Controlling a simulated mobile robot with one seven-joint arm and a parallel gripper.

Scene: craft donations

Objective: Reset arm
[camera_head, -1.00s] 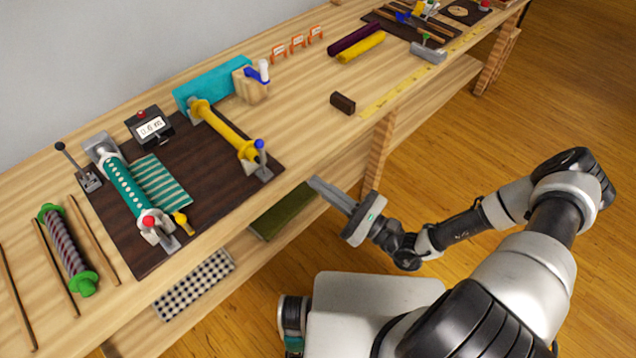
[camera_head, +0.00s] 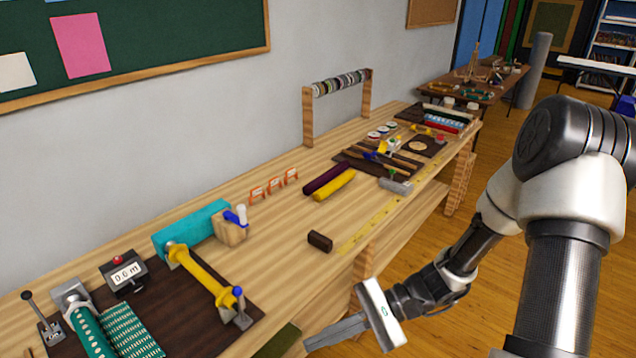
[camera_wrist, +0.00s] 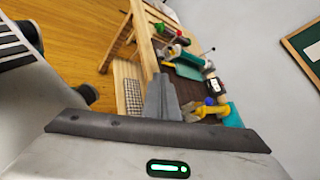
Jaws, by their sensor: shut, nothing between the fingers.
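My gripper (camera_head: 338,332) is at the front edge of the long wooden workbench (camera_head: 290,228), low in the head view. Its fingers are together and point left, with nothing between them. In the wrist view the shut fingers (camera_wrist: 161,101) stick out from the grey palm, with the bench beyond them. My arm extends from the right side of the head view, over the floor. I cannot tell the exact gap between the fingertips and the bench edge.
A dark mat (camera_head: 190,318) holds a yellow roller (camera_head: 203,275), a teal roll (camera_head: 92,335) and a small display box (camera_head: 124,274). A dark brown block (camera_head: 320,241) lies near the front edge. Purple (camera_head: 326,178) and yellow (camera_head: 334,185) bars lie behind. Open floor (camera_head: 425,243) is at right.

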